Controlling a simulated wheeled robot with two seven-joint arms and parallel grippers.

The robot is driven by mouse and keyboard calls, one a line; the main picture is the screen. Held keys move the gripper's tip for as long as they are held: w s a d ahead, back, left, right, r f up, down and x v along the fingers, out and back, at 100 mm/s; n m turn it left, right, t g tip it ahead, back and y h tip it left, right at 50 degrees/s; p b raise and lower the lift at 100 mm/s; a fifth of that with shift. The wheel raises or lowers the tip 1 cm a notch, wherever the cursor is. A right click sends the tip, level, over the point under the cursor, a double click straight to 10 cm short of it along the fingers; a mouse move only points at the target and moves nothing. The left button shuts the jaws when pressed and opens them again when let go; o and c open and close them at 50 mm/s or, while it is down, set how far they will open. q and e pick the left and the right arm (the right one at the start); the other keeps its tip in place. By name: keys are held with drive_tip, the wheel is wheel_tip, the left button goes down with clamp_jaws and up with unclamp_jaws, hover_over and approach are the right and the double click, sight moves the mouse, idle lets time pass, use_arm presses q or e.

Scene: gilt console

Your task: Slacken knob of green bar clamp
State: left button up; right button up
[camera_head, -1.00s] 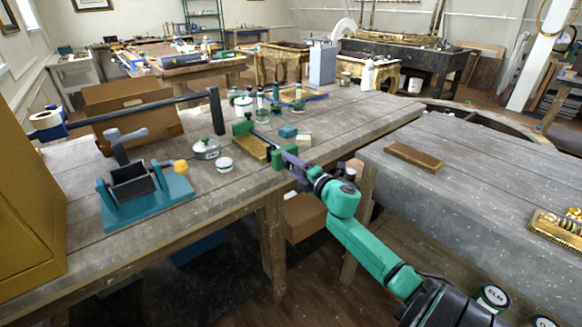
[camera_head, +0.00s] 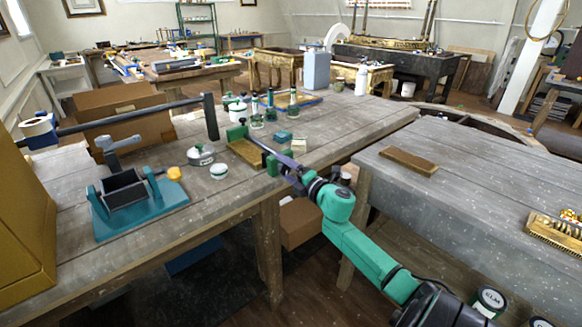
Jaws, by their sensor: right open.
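The green bar clamp (camera_head: 237,131) lies at the front edge of the left workbench, around a wooden board (camera_head: 244,152). Its far green jaw stands at the board's back end. Its dark bar runs toward the near green part at the bench edge. My right gripper (camera_head: 282,163), dark with a purplish-grey face, is open beside that near end. I cannot tell whether it touches the clamp. The knob cannot be made out clearly; the gripper may cover it. My left gripper is not in view.
A teal block (camera_head: 283,137), a small pale block (camera_head: 299,146), a round tin (camera_head: 200,155) and several bottles stand close to the clamp. A teal vise-like tool (camera_head: 140,210) and cardboard box (camera_head: 125,110) are left. A brown block (camera_head: 409,161) lies on the right bench.

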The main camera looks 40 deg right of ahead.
drive_tip(key=s+b, duration=0.1)
drive_tip(key=s, duration=1.3)
drive_tip(key=shift+s+a, duration=0.2)
drive_tip(key=s+d+f+m+g+h, duration=0.2)
drive_tip(key=f+m, duration=0.2)
drive_tip(key=f, duration=0.7)
drive_tip(key=s+d+f+m+g+h, duration=0.1)
drive_tip(key=d+f+m+g, duration=0.3)
drive_tip(key=f, duration=0.6)
drive_tip(key=s+a+f+m+g, duration=0.1)
drive_tip(key=s+a+f+m, duration=0.15)
drive_tip(key=f, duration=0.45)
drive_tip(key=s+a+f+m+g, duration=0.15)
drive_tip(key=s+f, duration=0.25)
drive_tip(key=f, duration=0.4)
drive_tip(key=s+a+f+m+g+y, duration=0.3)
drive_tip(key=s+a+f+m+g, duration=0.3)
drive_tip(key=s+a+f, duration=1.4)
drive_tip(key=shift+s+a+f+g, duration=0.2)
drive_tip(key=shift+s+f+g, duration=0.55)
drive_tip(key=shift+s+g, duration=0.5)
